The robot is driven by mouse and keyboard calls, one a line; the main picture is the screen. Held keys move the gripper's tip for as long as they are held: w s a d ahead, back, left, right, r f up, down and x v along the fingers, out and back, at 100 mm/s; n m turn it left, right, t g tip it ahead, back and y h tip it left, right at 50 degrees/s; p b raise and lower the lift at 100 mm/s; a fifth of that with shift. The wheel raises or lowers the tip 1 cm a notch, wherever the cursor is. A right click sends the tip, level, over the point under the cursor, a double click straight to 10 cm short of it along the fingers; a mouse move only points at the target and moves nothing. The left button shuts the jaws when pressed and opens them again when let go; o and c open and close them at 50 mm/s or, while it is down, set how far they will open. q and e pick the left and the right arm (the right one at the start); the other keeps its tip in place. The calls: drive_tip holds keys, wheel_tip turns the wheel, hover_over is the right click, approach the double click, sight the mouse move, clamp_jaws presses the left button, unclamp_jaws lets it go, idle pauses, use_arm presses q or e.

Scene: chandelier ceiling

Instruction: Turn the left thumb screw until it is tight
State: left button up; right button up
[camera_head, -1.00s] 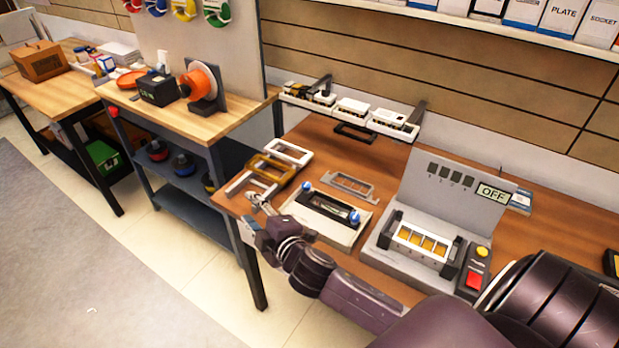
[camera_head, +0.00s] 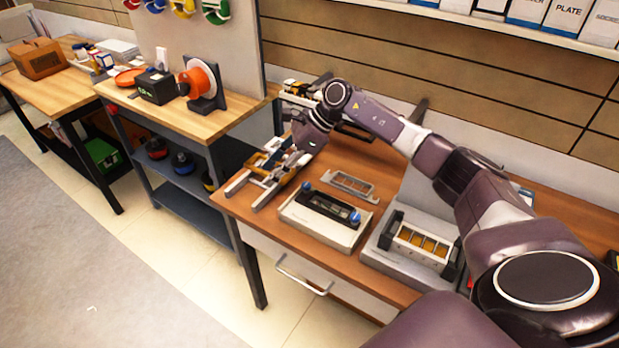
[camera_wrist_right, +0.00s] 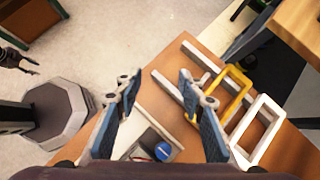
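A pale fixture (camera_head: 325,222) with a dark panel sits on the brown workbench. It has two blue thumb screws: the left one (camera_head: 306,187) at its back left and the right one (camera_head: 356,216) at its right end. My right gripper (camera_head: 272,170) is open and empty, above the bench to the left of the fixture. The right wrist view shows its two fingers spread wide (camera_wrist_right: 158,92). A blue screw (camera_wrist_right: 163,151), apparently the left one, shows below and between the fingers, apart from them. The screw's thread is hidden.
A yellow frame (camera_wrist_right: 234,90) and a white frame (camera_wrist_right: 258,128) stand in a rack by the gripper. A loose grey frame (camera_head: 350,184) lies behind the fixture. A grey machine (camera_head: 395,262) stands to its right. A drawer handle (camera_head: 302,274) is at the bench front.

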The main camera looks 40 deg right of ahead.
sight(307, 184)
drive_tip(key=s+d+r+g+h, duration=0.1)
drive_tip(key=s+d+g+h, duration=0.2)
drive_tip(key=d, duration=0.9)
drive_tip(key=shift+n+t, duration=0.3)
drive_tip(key=shift+t, duration=0.1)
drive_tip(key=x, duration=0.2)
drive_tip(key=p+x, duration=0.1)
drive_tip(key=x, duration=0.2)
drive_tip(key=s+p+x, duration=0.1)
drive_tip(key=x, duration=0.1)
drive_tip(key=shift+a+f, duration=0.1)
drive_tip(key=shift+f, duration=0.2)
drive_tip(key=shift+c, duration=0.3)
clamp_jaws()
